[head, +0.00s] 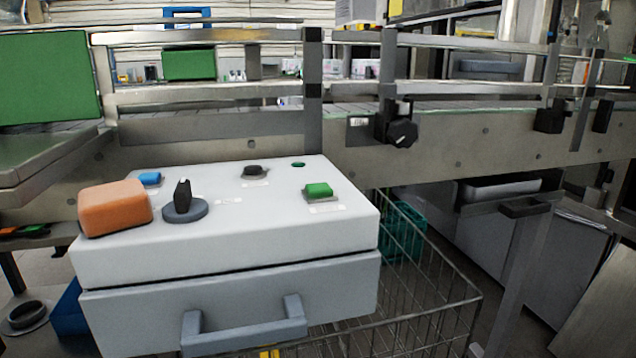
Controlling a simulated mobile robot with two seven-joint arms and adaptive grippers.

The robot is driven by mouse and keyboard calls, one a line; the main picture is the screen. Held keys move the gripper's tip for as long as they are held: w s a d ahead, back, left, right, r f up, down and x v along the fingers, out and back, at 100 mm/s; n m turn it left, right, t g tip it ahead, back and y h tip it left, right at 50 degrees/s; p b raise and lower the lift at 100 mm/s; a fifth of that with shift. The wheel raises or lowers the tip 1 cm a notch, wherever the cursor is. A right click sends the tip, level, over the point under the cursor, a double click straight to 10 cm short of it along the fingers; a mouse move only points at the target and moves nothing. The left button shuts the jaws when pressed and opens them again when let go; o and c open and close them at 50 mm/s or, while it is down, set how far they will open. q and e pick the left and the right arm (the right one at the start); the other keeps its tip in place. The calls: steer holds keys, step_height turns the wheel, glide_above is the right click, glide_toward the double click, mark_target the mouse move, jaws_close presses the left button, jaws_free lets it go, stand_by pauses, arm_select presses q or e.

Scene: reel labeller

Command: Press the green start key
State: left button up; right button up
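The green start key (318,190) is a small raised green block on a grey base. It sits near the right edge of the white top of the control box (260,225), with a white label in front of it. A small dark green round spot (298,165) lies flat behind it. Neither of my grippers shows in the head view. Nothing covers the green key.
A conveyor rail (470,138) runs behind; a wire basket (430,300) stands right.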

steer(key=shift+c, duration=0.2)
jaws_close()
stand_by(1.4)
